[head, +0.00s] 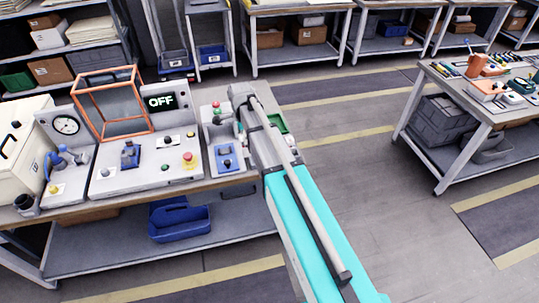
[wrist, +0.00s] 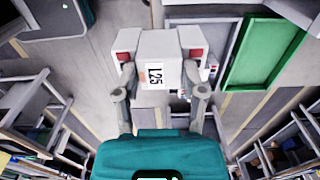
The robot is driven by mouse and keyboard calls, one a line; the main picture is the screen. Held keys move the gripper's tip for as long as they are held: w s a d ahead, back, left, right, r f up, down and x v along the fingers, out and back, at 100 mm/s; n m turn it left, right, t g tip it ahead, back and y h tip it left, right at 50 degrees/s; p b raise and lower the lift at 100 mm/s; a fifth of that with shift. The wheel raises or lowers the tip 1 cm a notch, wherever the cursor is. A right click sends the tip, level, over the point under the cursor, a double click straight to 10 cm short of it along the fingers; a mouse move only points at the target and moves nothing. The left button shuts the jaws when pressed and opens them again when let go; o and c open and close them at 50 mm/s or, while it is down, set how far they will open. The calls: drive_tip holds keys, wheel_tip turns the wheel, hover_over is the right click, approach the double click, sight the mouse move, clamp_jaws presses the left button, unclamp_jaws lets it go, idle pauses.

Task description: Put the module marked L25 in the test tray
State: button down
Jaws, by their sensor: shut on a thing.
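The module marked L25 (wrist: 155,75) is a white block with its black-lettered label facing the camera in the wrist view. My gripper (wrist: 161,56) is shut on it, with one finger on each side. A green tray (wrist: 262,52) lies to the right of the held module in the wrist view, apart from it. It looks empty there. In the head view part of a green tray (head: 277,122) shows at the right end of the bench, just behind my arm. My arm hides the module in the head view. No marking on the tray is readable.
The bench carries a grey panel with a dial (head: 67,125), an orange frame (head: 112,103), a display reading OFF (head: 161,102) and a red button (head: 189,159). A blue bin (head: 180,222) sits on the lower shelf. Another table (head: 480,105) stands right, across open floor.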

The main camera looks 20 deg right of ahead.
sight(242, 146)
drive_tip(key=s, duration=0.1)
drive_tip(key=s+a, duration=0.1)
drive_tip(key=s, duration=0.1)
drive_tip(key=shift+a+f, duration=0.25)
drive_tip(key=shift+w, duration=0.1)
drive_tip(key=w+d+f+b, duration=0.7)
drive_tip(key=w+f+b, duration=0.2)
drive_tip(key=w, duration=0.1)
drive_tip(key=shift+w+d, duration=0.3)
drive_tip(key=shift+d, duration=0.1)
drive_tip(key=shift+w+d+f+b, duration=0.2)
drive_tip(key=shift+w+f+b, duration=0.1)
drive_tip(key=shift+f+b, duration=1.7)
drive_tip(key=shift+b, duration=0.15)
